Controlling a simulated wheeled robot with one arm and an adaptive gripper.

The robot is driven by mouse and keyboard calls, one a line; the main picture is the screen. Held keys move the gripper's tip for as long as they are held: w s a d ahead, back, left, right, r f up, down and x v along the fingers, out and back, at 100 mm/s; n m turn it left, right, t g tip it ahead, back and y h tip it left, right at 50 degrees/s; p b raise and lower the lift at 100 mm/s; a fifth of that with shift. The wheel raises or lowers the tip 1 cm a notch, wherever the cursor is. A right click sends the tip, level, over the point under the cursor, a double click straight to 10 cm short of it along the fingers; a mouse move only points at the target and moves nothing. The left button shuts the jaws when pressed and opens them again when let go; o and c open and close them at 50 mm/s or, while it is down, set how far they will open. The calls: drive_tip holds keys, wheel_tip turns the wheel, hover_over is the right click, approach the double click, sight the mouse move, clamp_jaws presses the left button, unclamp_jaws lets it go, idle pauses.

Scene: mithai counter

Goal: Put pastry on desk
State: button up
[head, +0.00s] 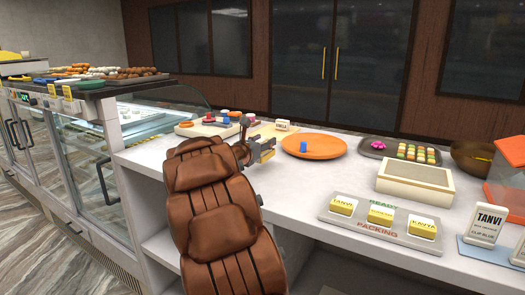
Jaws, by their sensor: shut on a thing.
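My gripper (265,149) is over the white counter (290,188), left of the orange round plate. It is small in the view and partly hidden behind my brown arm. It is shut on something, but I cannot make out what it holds. Brown, orange and white pastries (135,72) lie in rows on top of the glass display case at the left. Small coloured sweets (418,153) sit on a dark tray (372,151) at the back right. I cannot tell which one is the task's pastry.
The orange plate (318,153) carries a small blue piece (303,146). A board with coloured pieces (190,131) lies behind my arm. The counter's front middle is clear.

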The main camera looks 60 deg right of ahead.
drive_tip(key=shift+w, duration=0.2)
drive_tip(key=shift+w+d+f, duration=0.1)
drive_tip(key=shift+f, duration=1.65)
drive_tip(key=shift+f+b, duration=0.15)
drive_tip(key=shift+b, duration=0.2)
drive_tip(key=o, duration=1.3)
drive_tip(key=shift+o, duration=0.2)
drive_tip(key=shift+r, duration=0.25)
drive_tip(key=a, duration=1.2)
drive_tip(key=shift+s+f, duration=0.1)
drive_tip(key=shift+s, duration=0.2)
